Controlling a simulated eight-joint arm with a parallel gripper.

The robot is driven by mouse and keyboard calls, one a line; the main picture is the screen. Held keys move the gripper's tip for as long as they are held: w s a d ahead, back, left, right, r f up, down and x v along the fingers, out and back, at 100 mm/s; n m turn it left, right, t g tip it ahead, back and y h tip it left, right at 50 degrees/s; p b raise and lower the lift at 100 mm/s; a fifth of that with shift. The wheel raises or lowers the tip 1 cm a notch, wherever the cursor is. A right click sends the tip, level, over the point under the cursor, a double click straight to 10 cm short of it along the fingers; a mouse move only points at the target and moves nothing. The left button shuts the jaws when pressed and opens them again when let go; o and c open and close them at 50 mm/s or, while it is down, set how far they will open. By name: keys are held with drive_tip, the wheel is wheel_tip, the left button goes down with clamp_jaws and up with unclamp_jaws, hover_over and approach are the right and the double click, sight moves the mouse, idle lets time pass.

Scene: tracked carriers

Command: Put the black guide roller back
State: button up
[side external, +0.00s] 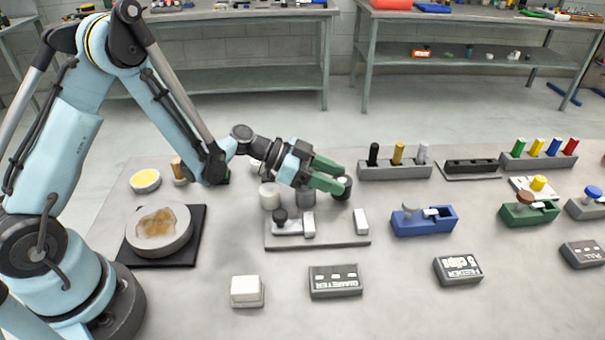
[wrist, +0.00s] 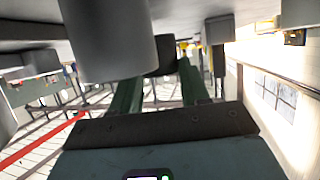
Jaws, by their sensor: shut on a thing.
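My gripper (side external: 340,181) reaches in from the left, low over the bench, with its green fingers pointing right. It is shut on a short dark cylinder, which I take for the black guide roller (side external: 346,186). In the wrist view my gripper (wrist: 160,78) has the dark roller (wrist: 161,58) between its fingertips. The fingers hide part of the roller, and I cannot tell whether it touches the bench. A grey plate fixture (side external: 330,242) with a black knob (side external: 280,216) and two upright grey blocks lies just in front of the gripper.
A grey cylinder (side external: 305,197) and a white cylinder (side external: 269,196) stand below the gripper; a grey cylinder (wrist: 95,40) looms close in the wrist view. A rack (side external: 395,172) with black, yellow and white pegs is to the right. A blue carrier (side external: 425,222) stands further right.

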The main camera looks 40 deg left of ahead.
drive_tip(key=shift+f, duration=0.25)
drive_tip(key=shift+f, duration=0.3)
drive_tip(key=shift+f, duration=0.1)
drive_tip(key=o, duration=1.3)
drive_tip(key=shift+s+f, duration=0.1)
